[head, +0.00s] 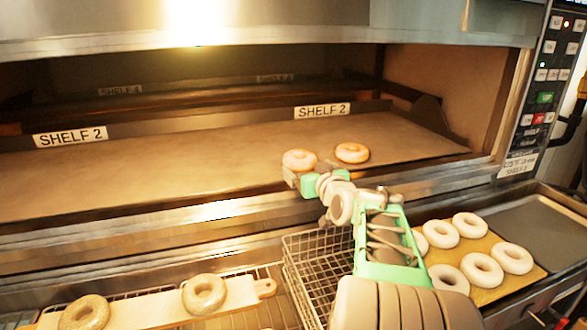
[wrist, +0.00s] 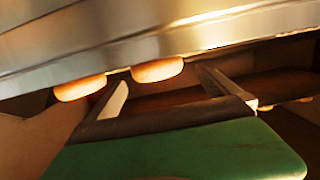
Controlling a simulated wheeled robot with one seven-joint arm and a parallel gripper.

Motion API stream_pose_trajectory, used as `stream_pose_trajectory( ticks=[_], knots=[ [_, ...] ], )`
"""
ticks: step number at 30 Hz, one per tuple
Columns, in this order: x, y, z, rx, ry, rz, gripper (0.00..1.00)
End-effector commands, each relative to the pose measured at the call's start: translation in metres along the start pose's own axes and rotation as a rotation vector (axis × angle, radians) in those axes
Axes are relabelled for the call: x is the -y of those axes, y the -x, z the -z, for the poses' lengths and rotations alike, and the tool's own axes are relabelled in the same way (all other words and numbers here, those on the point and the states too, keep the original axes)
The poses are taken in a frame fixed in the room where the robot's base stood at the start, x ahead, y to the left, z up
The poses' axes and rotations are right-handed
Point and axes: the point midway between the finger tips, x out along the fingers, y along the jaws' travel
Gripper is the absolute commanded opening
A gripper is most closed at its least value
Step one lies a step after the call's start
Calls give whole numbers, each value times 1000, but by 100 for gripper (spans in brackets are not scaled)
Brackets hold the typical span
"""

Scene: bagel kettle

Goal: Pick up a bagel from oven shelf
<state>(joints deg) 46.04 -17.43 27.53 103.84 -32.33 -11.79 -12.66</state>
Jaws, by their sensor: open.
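Two bagels lie near the front edge of the oven shelf (head: 200,155), toward its right end. The left bagel (head: 300,160) is pale, and the right bagel (head: 351,152) is more golden. My gripper (head: 297,178) is at the shelf front, just in front of the left bagel and partly overlapping it in the head view. In the wrist view the gripper (wrist: 162,80) is open, its two fingers apart. One bagel (wrist: 157,69) shows between and beyond the fingers, and another bagel (wrist: 80,88) shows by the left finger. No contact with either can be made out.
A tray with several pale bagels (head: 482,270) stands at the lower right. A board (head: 150,310) with bagels is at the lower left. A wire basket (head: 305,262) sits below my arm. The oven's upper edge (head: 250,42) hangs above the opening; most of the shelf is bare.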

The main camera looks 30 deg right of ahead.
Motion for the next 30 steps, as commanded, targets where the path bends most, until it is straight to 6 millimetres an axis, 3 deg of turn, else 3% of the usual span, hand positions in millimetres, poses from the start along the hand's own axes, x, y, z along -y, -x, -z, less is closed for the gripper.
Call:
stream_pose_trajectory(
  ticks=[14, 21, 30],
  knots=[
    [-9, -70, 3, 1, -2, -10, 100],
    [-8, -72, 2, 0, -1, -9, 99],
    [-7, -72, 2, 1, -1, -8, 75]
  ],
)
